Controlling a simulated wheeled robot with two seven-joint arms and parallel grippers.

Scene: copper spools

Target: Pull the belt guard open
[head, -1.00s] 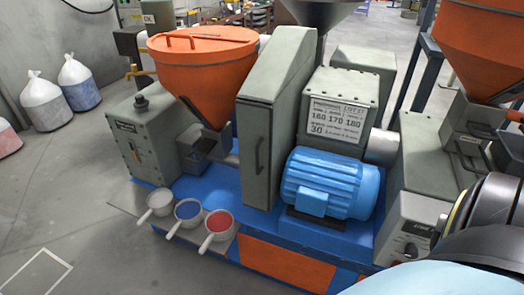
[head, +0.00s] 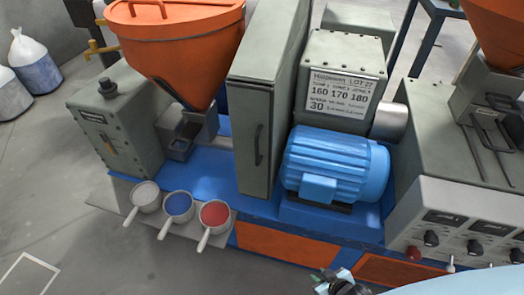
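The belt guard (head: 262,100) is a tall grey-green box with a sloped top, standing upright between the orange hopper and the blue motor. Its dark vertical handle (head: 259,145) is on the front face. The guard looks shut against the machine. Part of my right gripper (head: 335,283) shows at the bottom edge, low and to the right of the guard, well apart from the handle. Its fingers are too small and cut off to read. My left gripper is out of view.
A blue ribbed motor (head: 335,165) stands right of the guard. An orange hopper (head: 180,45) stands to its left. Several scoops, one holding red pellets (head: 214,213), sit on a ledge at front left. A control panel (head: 465,225) is at right. Floor at lower left is clear.

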